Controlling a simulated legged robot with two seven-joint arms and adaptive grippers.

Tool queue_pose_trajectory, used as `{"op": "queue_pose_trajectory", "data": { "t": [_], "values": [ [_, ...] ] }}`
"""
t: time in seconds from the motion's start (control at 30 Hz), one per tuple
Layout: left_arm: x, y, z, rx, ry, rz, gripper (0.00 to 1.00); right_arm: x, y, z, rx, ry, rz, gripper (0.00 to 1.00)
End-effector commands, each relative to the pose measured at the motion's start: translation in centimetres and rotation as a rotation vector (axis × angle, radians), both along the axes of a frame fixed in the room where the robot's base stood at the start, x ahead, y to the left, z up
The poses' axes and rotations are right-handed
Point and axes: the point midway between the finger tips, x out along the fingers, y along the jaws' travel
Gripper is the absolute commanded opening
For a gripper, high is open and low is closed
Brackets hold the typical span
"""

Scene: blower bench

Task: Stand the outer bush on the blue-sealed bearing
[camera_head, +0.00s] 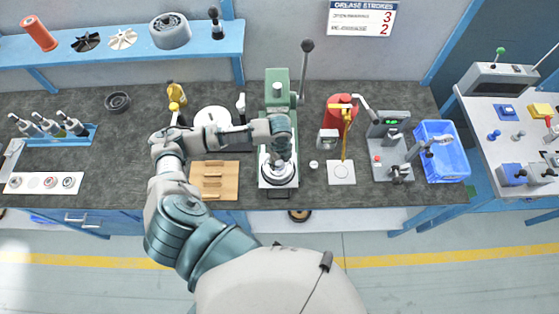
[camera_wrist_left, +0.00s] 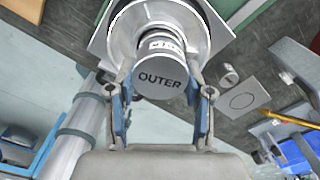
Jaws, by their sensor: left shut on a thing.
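The outer bush (camera_wrist_left: 160,78) is a grey cylinder with OUTER written on its end, large in the left wrist view. My left gripper (camera_wrist_left: 159,94) has one finger on each side of it and is shut on it. Beyond the bush are a narrower ribbed part with a small label (camera_wrist_left: 165,44) and a wide shiny ring (camera_wrist_left: 203,28) on a plate. No blue seal shows, and I cannot tell whether the bush touches the ring. In the head view my left gripper (camera_head: 279,155) is over a pale round part (camera_head: 279,176) at the green press (camera_head: 277,92). My right gripper is not in view.
The press lever (camera_head: 304,70) rises behind my left gripper. A wooden block (camera_head: 214,180) lies left of the press. A red can (camera_head: 342,108), a small grey machine (camera_head: 391,130) and a blue crate (camera_head: 443,152) stand to the right. Bench space (camera_head: 115,150) is clear at the left.

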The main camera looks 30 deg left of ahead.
Motion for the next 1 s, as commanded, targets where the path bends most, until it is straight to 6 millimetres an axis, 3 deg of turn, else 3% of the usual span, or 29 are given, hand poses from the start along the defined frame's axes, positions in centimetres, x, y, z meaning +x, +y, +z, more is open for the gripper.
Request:
{"op": "queue_pose_trajectory", "data": {
  "t": [0.53, 0.57, 0.63, 1.0],
  "values": [
    [0.04, -0.06, -1.14, -0.001, -0.002, 0.0, 0.06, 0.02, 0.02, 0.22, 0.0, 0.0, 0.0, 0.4],
    [0.04, -0.05, -1.18, -0.001, -0.002, 0.0, 0.56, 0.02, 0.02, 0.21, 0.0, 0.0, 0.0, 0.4],
    [0.03, -0.05, -1.17, -0.001, -0.002, 0.0, 0.73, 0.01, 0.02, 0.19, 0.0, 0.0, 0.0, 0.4],
    [0.04, -0.03, -0.92, -0.001, -0.002, 0.0, 0.76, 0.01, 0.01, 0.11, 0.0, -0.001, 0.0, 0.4]
  ]
}}
